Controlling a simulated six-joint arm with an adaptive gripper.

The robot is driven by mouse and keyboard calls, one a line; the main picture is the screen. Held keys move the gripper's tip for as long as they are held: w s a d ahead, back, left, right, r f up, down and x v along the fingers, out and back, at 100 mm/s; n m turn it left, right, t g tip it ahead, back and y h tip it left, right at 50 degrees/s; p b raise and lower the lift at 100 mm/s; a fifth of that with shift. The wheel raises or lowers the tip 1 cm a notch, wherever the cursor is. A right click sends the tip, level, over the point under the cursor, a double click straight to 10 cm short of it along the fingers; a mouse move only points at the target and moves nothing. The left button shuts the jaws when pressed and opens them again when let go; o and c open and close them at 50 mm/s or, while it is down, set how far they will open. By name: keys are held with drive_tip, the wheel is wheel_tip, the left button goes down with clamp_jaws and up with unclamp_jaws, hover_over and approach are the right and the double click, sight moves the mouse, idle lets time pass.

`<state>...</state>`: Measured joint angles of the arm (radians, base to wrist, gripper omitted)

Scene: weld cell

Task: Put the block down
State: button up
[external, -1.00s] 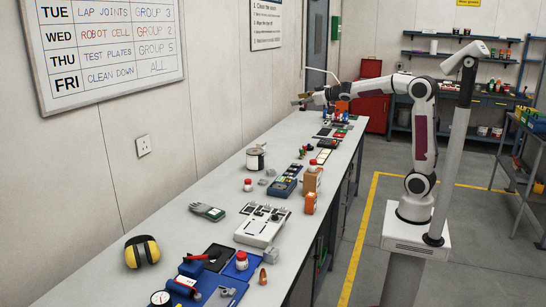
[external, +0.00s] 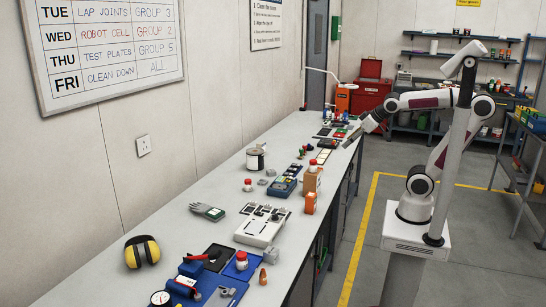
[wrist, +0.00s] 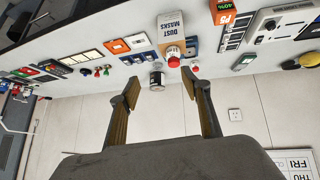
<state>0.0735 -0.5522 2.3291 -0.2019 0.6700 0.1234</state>
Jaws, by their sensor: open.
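My gripper (external: 353,138) is over the right edge of the long bench, near its far half, pointing down and left. In the wrist view my gripper (wrist: 161,84) has its two fingers wide apart with nothing held between them. I cannot pick out a block for certain among the small items on the bench (external: 230,184). Several small coloured items lie near my gripper in the external view, too small to tell apart.
A dust masks box (wrist: 171,28), a red-capped jar (wrist: 173,57) and a tin (external: 255,159) stand on the bench. A white device (external: 262,226) and ear defenders (external: 142,252) are nearer. A red toolbox (external: 372,100) is beyond. Bare bench runs along the wall.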

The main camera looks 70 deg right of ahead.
drive_tip(key=s+a+f+g+y, duration=0.1)
drive_tip(key=s+a+f, duration=0.2)
drive_tip(key=s, duration=0.2)
drive_tip(key=s+a+f+n+g+y, duration=0.1)
drive_tip(key=s+a+f, duration=0.1)
drive_tip(key=s, duration=0.3)
drive_tip(key=shift+s+a+f, duration=0.4)
drive_tip(key=shift+f, duration=0.4)
drive_tip(key=shift+o, duration=0.5)
idle(0.6)
